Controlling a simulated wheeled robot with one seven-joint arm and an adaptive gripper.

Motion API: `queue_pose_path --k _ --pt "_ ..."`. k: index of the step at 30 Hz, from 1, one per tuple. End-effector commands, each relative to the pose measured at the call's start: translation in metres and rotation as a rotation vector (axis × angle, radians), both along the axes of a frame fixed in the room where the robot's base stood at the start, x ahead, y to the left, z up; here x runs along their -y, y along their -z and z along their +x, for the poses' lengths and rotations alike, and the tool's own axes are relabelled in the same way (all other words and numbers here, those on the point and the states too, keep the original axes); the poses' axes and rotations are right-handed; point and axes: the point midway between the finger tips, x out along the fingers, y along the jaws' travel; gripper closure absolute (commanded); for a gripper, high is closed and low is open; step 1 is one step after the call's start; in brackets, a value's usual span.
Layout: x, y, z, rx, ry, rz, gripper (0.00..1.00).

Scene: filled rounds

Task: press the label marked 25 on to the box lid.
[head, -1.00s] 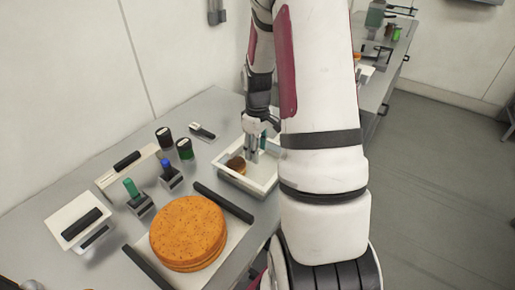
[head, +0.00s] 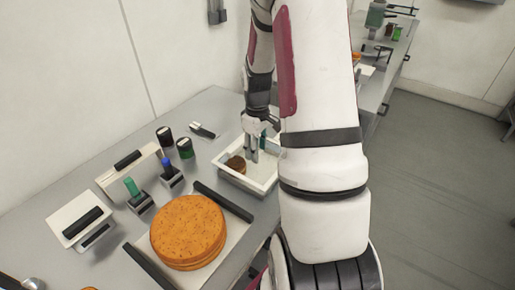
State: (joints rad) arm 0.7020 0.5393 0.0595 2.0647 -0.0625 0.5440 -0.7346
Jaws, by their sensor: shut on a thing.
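My gripper (head: 253,156) points down inside a shallow white open tray or box (head: 272,184), right of the picture's middle left. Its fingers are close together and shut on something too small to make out. A small brown round thing (head: 236,165) lies in the tray just left of the fingertips; I cannot tell whether they touch it. No label marked 25 can be read, and I cannot pick out a box lid. My arm hides the right side of the tray.
A stack of orange round layers (head: 187,226) sits on a pale board between black bars (head: 222,201). Bare grey bench lies behind the tray.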

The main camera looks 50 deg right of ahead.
Motion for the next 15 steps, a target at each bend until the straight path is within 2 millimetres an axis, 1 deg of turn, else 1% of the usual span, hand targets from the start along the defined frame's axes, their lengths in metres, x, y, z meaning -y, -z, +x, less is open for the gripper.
queue_pose_path --k 15 --pt "0.0001 0.005 0.0001 0.0 0.0 0.0 0.69"
